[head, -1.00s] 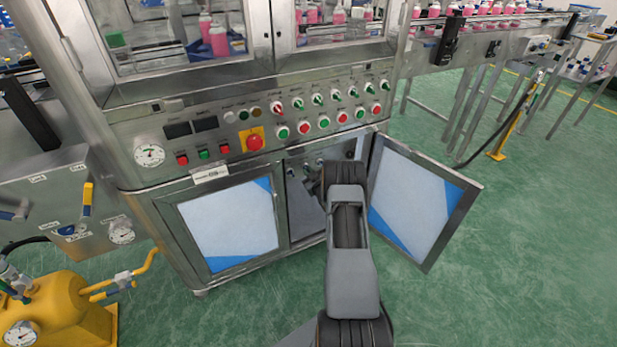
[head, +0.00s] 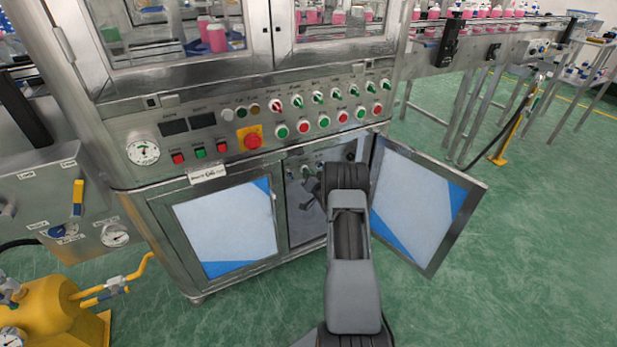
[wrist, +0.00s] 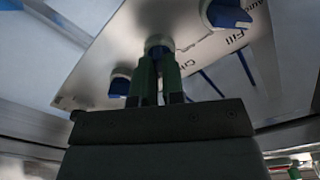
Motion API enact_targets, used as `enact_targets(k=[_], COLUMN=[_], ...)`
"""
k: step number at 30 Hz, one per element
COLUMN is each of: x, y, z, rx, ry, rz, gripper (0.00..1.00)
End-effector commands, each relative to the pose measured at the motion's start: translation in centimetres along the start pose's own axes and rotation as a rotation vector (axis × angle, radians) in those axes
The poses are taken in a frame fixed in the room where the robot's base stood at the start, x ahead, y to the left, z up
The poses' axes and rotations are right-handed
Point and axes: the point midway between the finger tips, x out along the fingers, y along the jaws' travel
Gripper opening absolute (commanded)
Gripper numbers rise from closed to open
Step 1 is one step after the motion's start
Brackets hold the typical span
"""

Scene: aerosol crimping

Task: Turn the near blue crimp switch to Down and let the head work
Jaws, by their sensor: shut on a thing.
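In the wrist view my gripper (wrist: 158,75) has its green fingers shut on a blue knob (wrist: 158,42) on a metal panel. The fingers hide part of this knob, and I cannot read which way it points. The panel's lettering beside it is partly readable as "Fill" and "Cri". Two other blue knobs with pale bars show, one at the upper right (wrist: 226,13) and one at the lower left (wrist: 120,82). In the head view my arm reaches into the open cabinet (head: 304,170), and its links hide much of the inside.
The cabinet's right door (head: 421,205) stands open beside my arm. The left door (head: 227,226) is shut. A button panel with a red emergency stop (head: 252,141) is above the opening. A yellow tank (head: 48,308) stands at the lower left.

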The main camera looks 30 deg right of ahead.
Motion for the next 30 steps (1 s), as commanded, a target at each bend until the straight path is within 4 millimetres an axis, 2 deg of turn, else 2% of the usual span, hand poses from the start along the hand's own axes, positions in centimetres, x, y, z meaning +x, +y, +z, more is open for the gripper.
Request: enact_targets(k=[12,30], x=[0.04,0.06], y=[-0.03,-0.07], z=[0.06,0.05], rx=[0.205,0.250], ry=[-0.001,-0.001], rz=[-0.001,-0.002], gripper=[0.00,0.00])
